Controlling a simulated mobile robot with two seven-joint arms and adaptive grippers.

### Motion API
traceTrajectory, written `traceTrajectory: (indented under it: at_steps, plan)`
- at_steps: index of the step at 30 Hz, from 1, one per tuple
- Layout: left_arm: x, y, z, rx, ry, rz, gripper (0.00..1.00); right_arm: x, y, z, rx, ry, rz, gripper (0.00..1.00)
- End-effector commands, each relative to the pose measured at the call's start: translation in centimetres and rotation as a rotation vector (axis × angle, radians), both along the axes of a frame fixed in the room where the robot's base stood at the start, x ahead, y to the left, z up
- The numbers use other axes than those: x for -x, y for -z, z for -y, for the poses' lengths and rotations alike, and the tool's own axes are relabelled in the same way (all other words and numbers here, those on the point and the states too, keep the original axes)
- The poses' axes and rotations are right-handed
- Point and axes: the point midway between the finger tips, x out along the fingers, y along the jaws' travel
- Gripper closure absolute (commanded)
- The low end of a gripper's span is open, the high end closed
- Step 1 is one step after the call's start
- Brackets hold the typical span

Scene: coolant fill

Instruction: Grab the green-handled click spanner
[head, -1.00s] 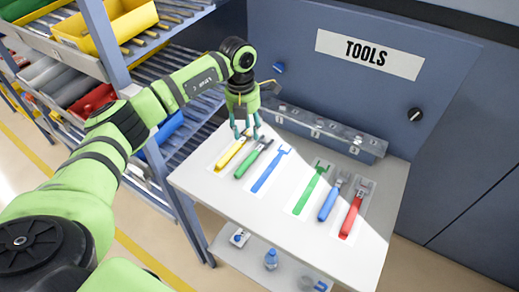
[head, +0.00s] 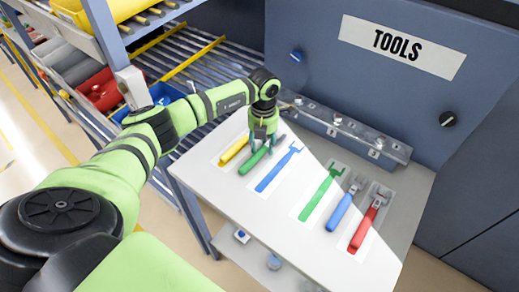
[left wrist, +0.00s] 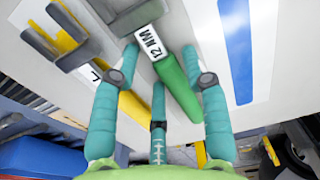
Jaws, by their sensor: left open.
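The green-handled click spanner (head: 253,161) lies on the white table top between a yellow-handled spanner (head: 234,150) and a flat blue tool shape. In the left wrist view its green handle (left wrist: 179,88) carries a "12 NM" label, and its grey head (left wrist: 132,14) points away to the upper left. My left gripper (head: 258,147) is open, low over this spanner near the head end of the handle. In the left wrist view the handle lies between the spread fingers, closest to the right one. Whether any finger touches it I cannot tell. My right gripper is not in view.
Right of the spanner are the flat blue shape (head: 277,172), a flat green shape (head: 319,197), a blue-handled spanner (head: 338,212) and a red-handled spanner (head: 364,229). A grey fixture rail (head: 350,134) runs along the back. A roller rack (head: 190,62) stands at the left.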

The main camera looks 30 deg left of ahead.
Motion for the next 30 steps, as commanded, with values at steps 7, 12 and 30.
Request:
traceTrajectory:
  at_steps: [7,12,30]
  plan:
    - [0.0,0.2,0.0,-0.001,0.000,0.001,0.55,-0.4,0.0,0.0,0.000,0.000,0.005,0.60]
    - [0.0,0.2,0.0,0.000,0.000,0.001,1.00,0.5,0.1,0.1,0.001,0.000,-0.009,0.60]
    - [-0.2,-2.1,-0.1,0.000,0.001,0.007,1.00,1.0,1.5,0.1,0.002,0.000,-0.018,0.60]
